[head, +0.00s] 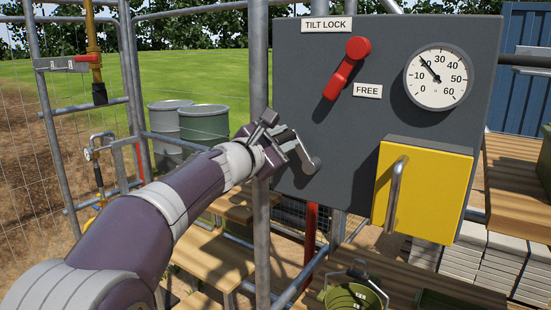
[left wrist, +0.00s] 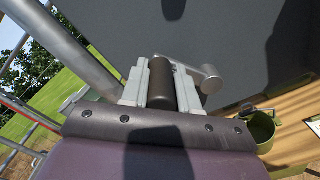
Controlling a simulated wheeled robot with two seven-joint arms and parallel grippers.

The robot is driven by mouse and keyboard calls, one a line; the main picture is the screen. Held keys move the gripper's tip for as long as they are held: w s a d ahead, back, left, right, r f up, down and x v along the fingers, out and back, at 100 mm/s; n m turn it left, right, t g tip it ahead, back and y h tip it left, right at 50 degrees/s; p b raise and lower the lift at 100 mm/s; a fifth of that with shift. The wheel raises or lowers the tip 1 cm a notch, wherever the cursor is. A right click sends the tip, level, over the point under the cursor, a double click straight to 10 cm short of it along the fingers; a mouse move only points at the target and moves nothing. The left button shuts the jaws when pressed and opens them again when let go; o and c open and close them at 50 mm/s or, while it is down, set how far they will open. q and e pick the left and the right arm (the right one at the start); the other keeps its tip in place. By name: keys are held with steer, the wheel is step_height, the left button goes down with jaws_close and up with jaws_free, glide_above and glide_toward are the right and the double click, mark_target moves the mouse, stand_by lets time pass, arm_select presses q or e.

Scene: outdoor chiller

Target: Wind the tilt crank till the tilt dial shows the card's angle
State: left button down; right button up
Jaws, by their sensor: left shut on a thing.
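The grey panel (head: 305,75) carries the tilt dial (head: 437,78), a white face marked 0 to 60. Its black needle points up-left, at about 20. The tilt crank (head: 308,160) is on the panel's lower left. My left gripper (head: 272,145) is shut on its handle. In the left wrist view the dark crank handle (left wrist: 161,85) lies between both fingers, and the metal crank arm (left wrist: 190,72) runs right to its hub (left wrist: 211,80). A red tilt lock lever (head: 347,68) slants between the labels TILT LOCK and FREE. No card with an angle is readable. My right gripper is not in view.
A yellow box (head: 440,190) with a metal handle (head: 396,195) sticks out right of the crank. An upright metal post (head: 259,60) stands close by my left wrist. A green can (head: 352,297) sits on the wooden bench below. Grey slabs (head: 500,260) are stacked at right.

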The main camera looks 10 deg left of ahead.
arm_select(q)
steer(key=shift+s+d+r+m+b, duration=0.15)
steer(key=shift+d+m+b, duration=0.15)
steer(key=shift+m, duration=0.2)
steer(key=shift+s+d+r+m+b, duration=0.1)
steer(key=shift+d+m+b, duration=0.15)
steer(key=shift+m, duration=0.25)
steer(key=m, duration=0.1)
steer(key=d+m+b, duration=0.1)
steer(key=shift+s+d+r+m+b, duration=0.25)
steer(key=shift+r+m+b, duration=0.1)
steer(key=shift+m, duration=0.05)
steer(key=shift+s+d+r+m+b, duration=0.1)
steer(key=shift+s+d+m+b, duration=0.15)
steer(key=shift+d+m+b, duration=0.5)
steer(key=shift+s+d+f+m+b, duration=0.5)
steer(key=shift+d+m+b, duration=0.55)
steer(key=shift+m, duration=1.05)
steer(key=shift+s+d+f+m+b, duration=0.25)
steer(key=shift+d+f+m+b, duration=0.6)
steer(key=shift+m, duration=1.3)
steer(key=shift+s+d+f+m+b, duration=0.4)
steer(key=shift+d+m+b, duration=0.8)
steer(key=shift+m, duration=0.9)
steer(key=shift+f, duration=0.1)
